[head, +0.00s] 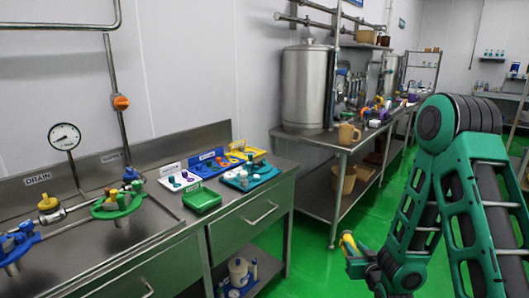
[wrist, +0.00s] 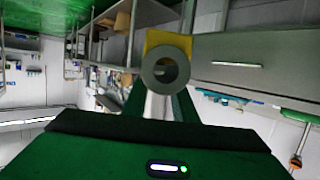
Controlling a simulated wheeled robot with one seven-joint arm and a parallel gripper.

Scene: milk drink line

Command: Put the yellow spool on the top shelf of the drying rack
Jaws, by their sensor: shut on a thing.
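The yellow spool (wrist: 168,40) is in my gripper (wrist: 160,98) in the wrist view, its round grey end with a dark hole facing the camera. The green fingers are shut on it from both sides. In the head view the yellow spool (head: 347,240) shows small at the tip of my gripper (head: 354,254), held over the green floor, in front of the far steel table. The fingers are partly hidden there by my own arm. An open shelf rack (head: 423,66) stands far back in the head view; I cannot tell whether it is the drying rack.
A steel counter (head: 255,206) at left holds valves, coloured trays and a green box (head: 202,200). A farther steel table (head: 340,142) carries a large tank (head: 306,88), a tan mug (head: 348,134) and small parts. Green floor (head: 310,235) is free between them.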

